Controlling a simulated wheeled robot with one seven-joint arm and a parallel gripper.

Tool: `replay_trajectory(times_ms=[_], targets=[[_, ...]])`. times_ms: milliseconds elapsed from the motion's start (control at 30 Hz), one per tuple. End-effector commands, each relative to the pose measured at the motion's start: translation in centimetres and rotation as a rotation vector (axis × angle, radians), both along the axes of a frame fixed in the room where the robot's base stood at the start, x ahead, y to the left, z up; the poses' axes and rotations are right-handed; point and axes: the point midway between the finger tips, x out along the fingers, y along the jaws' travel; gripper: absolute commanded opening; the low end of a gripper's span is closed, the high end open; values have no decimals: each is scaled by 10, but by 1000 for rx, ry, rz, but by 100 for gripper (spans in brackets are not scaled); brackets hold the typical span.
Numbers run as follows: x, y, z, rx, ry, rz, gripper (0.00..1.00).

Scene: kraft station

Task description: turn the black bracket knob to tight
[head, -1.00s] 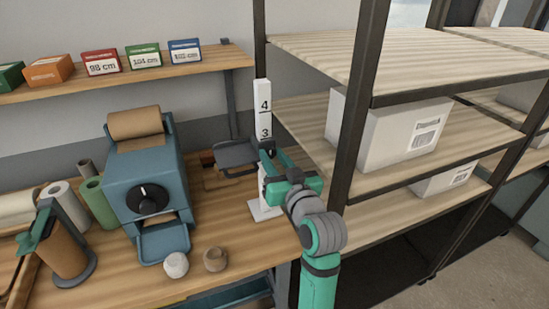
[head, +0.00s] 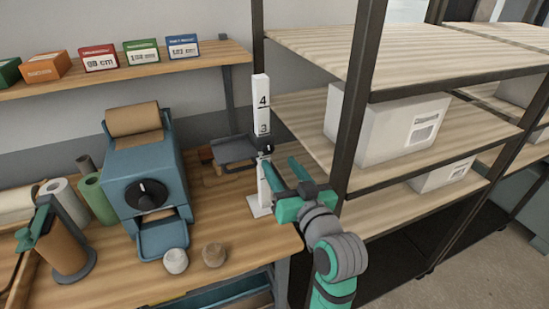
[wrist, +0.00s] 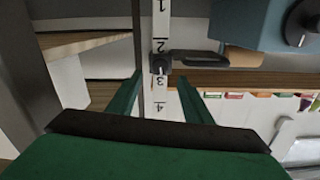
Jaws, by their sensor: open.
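The black bracket knob (head: 266,148) sits on the side of a white numbered post (head: 262,102), just below the 3 mark. A dark bracket tray (head: 235,150) reaches left from the post at that height. In the wrist view the knob (wrist: 160,64) lies ahead, between and beyond the two fingertips. My gripper (head: 278,167) is open and empty, in front of the knob and a little lower right in the head view. No contact with the knob shows. The knob's small pointer is too small to read for tight or loose.
A blue dispenser (head: 120,165) with its own black dial stands left of the post on the wooden bench. A dark shelf upright (head: 355,100) and shelves with white boxes (head: 385,125) stand close to the right. Two small rolls (head: 176,260) lie at the bench front.

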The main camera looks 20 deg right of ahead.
Motion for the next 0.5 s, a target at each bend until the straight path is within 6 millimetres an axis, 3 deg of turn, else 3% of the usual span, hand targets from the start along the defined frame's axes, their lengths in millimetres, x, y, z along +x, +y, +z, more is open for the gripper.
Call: replay_trajectory(times_ms=[200,500], targets=[[-33,-2,0,1,0,-2,46],[-45,-3,0,0,0,-3,46]])
